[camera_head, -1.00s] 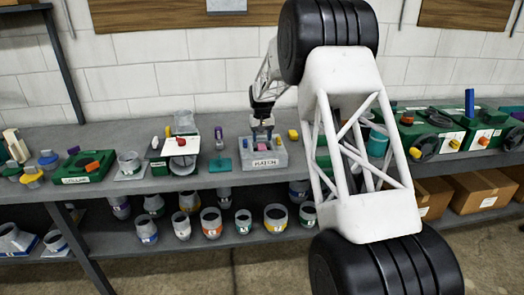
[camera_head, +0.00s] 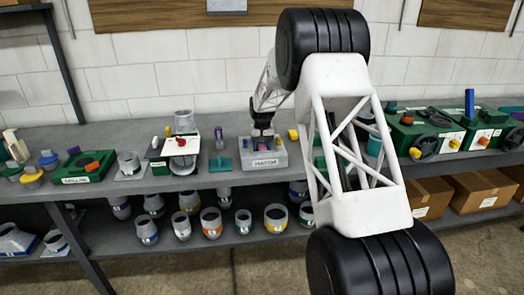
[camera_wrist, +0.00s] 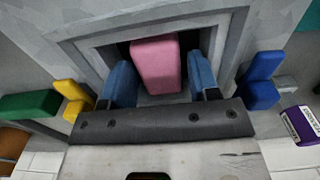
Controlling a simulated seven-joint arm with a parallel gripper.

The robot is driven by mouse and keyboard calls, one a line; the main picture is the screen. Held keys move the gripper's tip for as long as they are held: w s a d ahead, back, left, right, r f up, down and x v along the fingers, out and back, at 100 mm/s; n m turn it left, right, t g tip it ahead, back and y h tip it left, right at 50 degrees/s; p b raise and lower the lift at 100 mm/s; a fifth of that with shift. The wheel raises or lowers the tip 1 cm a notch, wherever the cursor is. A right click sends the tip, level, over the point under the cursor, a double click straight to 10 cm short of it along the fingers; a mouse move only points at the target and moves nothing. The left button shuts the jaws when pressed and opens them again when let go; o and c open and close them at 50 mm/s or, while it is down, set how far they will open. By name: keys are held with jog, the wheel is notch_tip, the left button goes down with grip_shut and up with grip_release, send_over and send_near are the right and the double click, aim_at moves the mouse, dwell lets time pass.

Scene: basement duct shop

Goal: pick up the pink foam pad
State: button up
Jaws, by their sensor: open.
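The pink foam pad (camera_wrist: 156,65) stands in the recess of a grey box (camera_wrist: 85,45), in the wrist view. My gripper (camera_wrist: 160,80) is open, with one blue finger on each side of the pad. A narrow gap shows on the right side; on the left the finger is very close to the pad, and I cannot tell if it touches. In the head view, my gripper (camera_head: 262,134) reaches down into the same labelled grey box (camera_head: 279,160) on the bench. The pad is too hidden to make out clearly there.
A yellow block (camera_wrist: 75,98) and a blue block (camera_wrist: 258,82) flank the recess. A purple labelled piece (camera_wrist: 302,125) and a green block (camera_wrist: 30,105) lie farther out. Green boxes stand right on the bench (camera_head: 110,135); a teal-based piece (camera_head: 220,163) is left of the grey box.

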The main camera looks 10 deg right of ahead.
aim_at(262, 146)
jog(key=c, duration=0.7)
jog(key=shift+r, duration=0.1)
jog(key=shift+r, duration=4.95)
